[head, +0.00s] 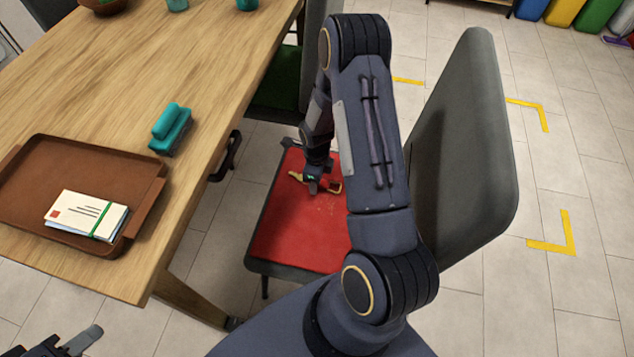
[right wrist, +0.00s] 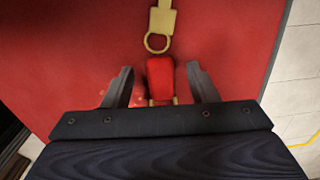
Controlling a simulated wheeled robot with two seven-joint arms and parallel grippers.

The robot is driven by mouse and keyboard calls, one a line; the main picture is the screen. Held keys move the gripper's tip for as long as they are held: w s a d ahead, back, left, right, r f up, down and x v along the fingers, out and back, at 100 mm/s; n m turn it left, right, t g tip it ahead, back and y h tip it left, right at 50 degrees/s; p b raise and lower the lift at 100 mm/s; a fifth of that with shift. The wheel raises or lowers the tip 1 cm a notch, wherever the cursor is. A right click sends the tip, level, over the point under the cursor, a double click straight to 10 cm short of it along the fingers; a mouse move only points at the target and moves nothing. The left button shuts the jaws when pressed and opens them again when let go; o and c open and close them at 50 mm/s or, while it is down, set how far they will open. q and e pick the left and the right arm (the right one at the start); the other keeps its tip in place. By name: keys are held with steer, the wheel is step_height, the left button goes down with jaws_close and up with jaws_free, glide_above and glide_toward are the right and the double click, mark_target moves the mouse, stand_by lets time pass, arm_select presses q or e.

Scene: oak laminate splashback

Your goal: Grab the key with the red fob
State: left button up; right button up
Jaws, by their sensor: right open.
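The key's brass part (right wrist: 161,24) and its ring lie on the red chair seat (head: 295,228), with the red fob (right wrist: 160,74) attached below the ring in the right wrist view. My right gripper (right wrist: 159,84) is open, with one finger on either side of the fob and gaps between. In the head view it points down at the seat, and brass pieces show on both sides of it; the fob is hard to make out there. My left gripper (head: 80,341) is at the bottom left corner of the head view, mostly cut off, so its opening cannot be judged.
The grey chair backrest (head: 468,140) rises right of my right arm. The wooden table (head: 150,75) stands left of the chair, bearing a brown tray (head: 95,160) with envelopes (head: 88,214) and a teal object (head: 171,128). Tiled floor is open at right.

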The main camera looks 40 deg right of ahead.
steer(key=shift+c, duration=0.3)
steer(key=c, duration=1)
